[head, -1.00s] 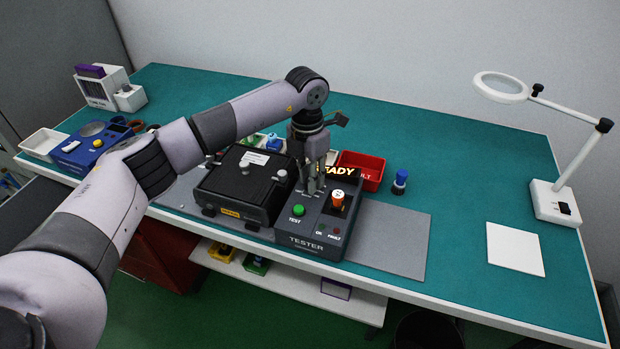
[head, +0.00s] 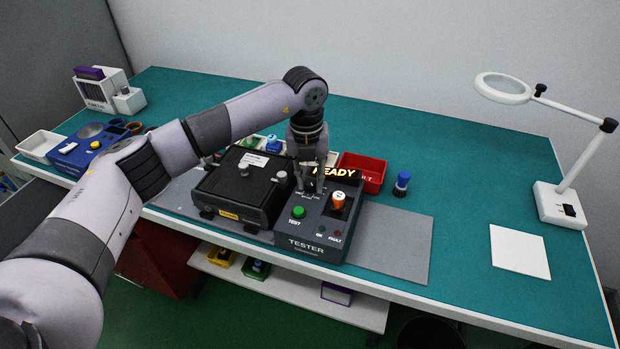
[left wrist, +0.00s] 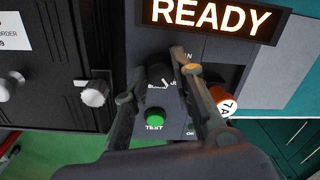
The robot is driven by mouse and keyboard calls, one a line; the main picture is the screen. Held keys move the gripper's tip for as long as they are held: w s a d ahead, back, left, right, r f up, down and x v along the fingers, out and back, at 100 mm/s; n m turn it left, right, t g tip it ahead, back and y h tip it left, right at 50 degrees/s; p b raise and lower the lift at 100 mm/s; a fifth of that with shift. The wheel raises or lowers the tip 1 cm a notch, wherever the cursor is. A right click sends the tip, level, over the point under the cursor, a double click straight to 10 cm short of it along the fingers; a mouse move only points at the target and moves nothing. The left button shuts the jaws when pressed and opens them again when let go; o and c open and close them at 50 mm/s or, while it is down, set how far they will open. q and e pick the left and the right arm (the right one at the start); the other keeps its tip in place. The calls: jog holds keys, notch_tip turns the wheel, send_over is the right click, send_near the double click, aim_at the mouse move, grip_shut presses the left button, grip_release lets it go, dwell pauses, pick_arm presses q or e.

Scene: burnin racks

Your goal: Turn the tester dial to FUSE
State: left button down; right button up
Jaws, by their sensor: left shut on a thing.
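The tester (head: 320,240) is a dark grey box on the bench with a lit READY display (head: 333,171), which also shows in the left wrist view (left wrist: 212,17). My left gripper (head: 311,186) reaches down onto the tester's upper left part. In the left wrist view its fingers (left wrist: 160,88) are around the black dial (left wrist: 157,74) and shut on it. A white pointer mark on the dial points to the lower right. Small labels around the dial are partly hidden by the fingers and hard to read. My right gripper is not in view.
A green TEST button (head: 298,212) and an orange-topped part (head: 338,200) are close to the gripper on the tester. A black case (head: 240,185) stands directly left. A red bin (head: 362,171) and a blue-capped item (head: 401,183) are behind and right. The grey mat (head: 398,245) is clear.

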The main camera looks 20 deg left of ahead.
aim_at(308, 182)
pick_arm(q)
jog(key=shift+n, duration=0.3)
dwell(0.4)
jog(key=c, duration=1.3)
grip_release()
jog(key=shift+c, duration=0.2)
notch_tip(308, 182, up, 12)
jog(key=shift+a, duration=0.25)
jog(key=shift+s, duration=0.1)
